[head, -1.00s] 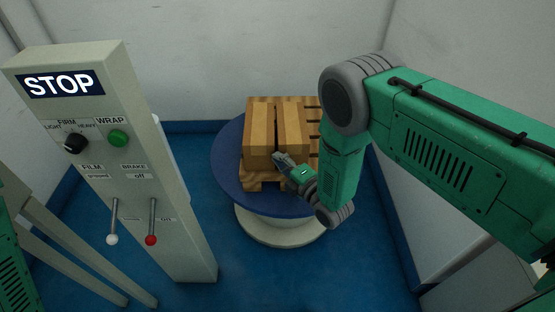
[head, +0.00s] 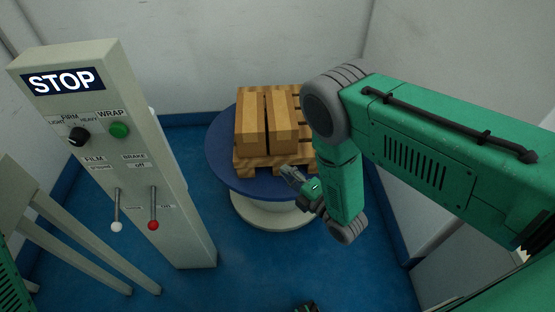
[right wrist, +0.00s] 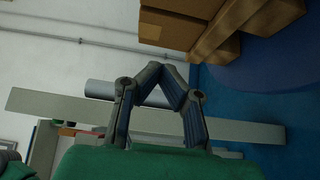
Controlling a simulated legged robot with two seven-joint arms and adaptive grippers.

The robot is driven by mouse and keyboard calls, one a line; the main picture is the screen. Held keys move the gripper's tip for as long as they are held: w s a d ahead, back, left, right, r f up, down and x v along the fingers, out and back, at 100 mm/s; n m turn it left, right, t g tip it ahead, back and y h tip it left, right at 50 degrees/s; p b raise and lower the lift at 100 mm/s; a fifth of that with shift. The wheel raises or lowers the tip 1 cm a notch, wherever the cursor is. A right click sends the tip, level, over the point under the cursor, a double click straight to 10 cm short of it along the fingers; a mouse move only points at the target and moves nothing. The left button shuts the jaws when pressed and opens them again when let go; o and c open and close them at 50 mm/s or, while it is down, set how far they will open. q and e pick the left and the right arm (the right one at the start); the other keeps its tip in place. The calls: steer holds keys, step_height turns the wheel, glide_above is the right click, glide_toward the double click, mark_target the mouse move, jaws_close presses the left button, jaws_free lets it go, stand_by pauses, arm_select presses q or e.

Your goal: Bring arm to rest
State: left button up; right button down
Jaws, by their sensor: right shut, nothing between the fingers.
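My right gripper (head: 284,169) is in front of the loaded pallet (head: 254,163), at its lower right in the head view. Its fingers meet at the tips with nothing between them, as the right wrist view (right wrist: 165,70) also shows. The gripper appears clear of the brown boxes (head: 267,121). My right arm reaches in from the right and bends down at a grey joint. A small dark piece at the bottom edge (head: 307,307) looks like the tip of my left gripper; most of it is cut off.
The pallet stands on a round blue turntable (head: 225,160) with a pale base. A grey control post (head: 180,225) with STOP sign, knob, green button and two levers stands left. Grey legs (head: 90,250) stand lower left. Blue floor is open in front of the turntable.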

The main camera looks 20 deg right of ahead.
steer(key=s+d+m+g+h+p, duration=0.6)
steer(key=s+m+g, duration=0.3)
steer(key=s+m, duration=0.45)
arm_select(q)
step_height(320, 180, up, 9)
steer(key=p, duration=0.3)
steer(key=shift+a, duration=0.35)
arm_select(e)
steer(key=s+r+m+g, duration=0.3)
steer(key=s+m, duration=0.1)
steer(key=s, duration=0.4)
steer(key=s+d+r+m+g, duration=0.1)
steer(key=s+r+m+g, duration=0.2)
steer(key=s, duration=0.6)
steer(key=shift+d+m+g, duration=0.2)
steer(key=shift+m+g, duration=0.35)
steer(key=shift+g, duration=0.05)
arm_select(q)
steer(key=shift+a+f, duration=0.1)
steer(key=shift+a, duration=0.15)
arm_select(e)
steer(key=shift+a, duration=0.3)
steer(key=shift+d, duration=0.1)
